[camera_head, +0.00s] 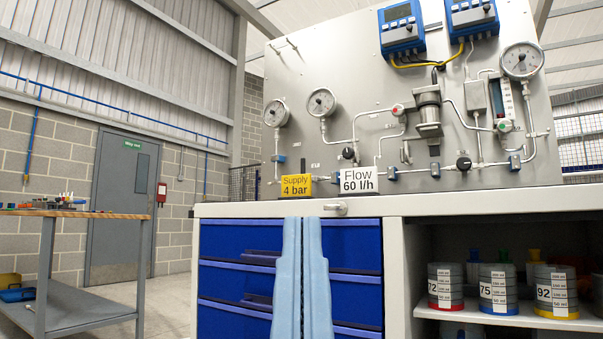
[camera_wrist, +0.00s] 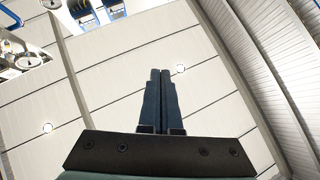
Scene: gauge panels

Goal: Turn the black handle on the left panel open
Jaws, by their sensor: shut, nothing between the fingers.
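A grey gauge panel (camera_head: 300,80) stands on the white workbench in the head view. A small black handle (camera_head: 348,153) sits on its pipework at the lower left, above the white "Flow 60 l/h" sign. A second black handle (camera_head: 463,163) is further right on the panel. I cannot tell how either handle is set. In the wrist view my gripper (camera_wrist: 160,72) is shut and empty, with its two dark fingers side by side. It is apart from the handles and points over pale roof or wall sheets. No black handle is clearly seen there.
A yellow "Supply 4 bar" sign (camera_head: 296,185) and a white flow sign (camera_head: 358,180) stand at the bench's back. Round gauges (camera_head: 321,102) and blue meters (camera_head: 401,28) are on the panel. Blue drawers (camera_head: 235,250) are below. A side table (camera_head: 85,213) stands left.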

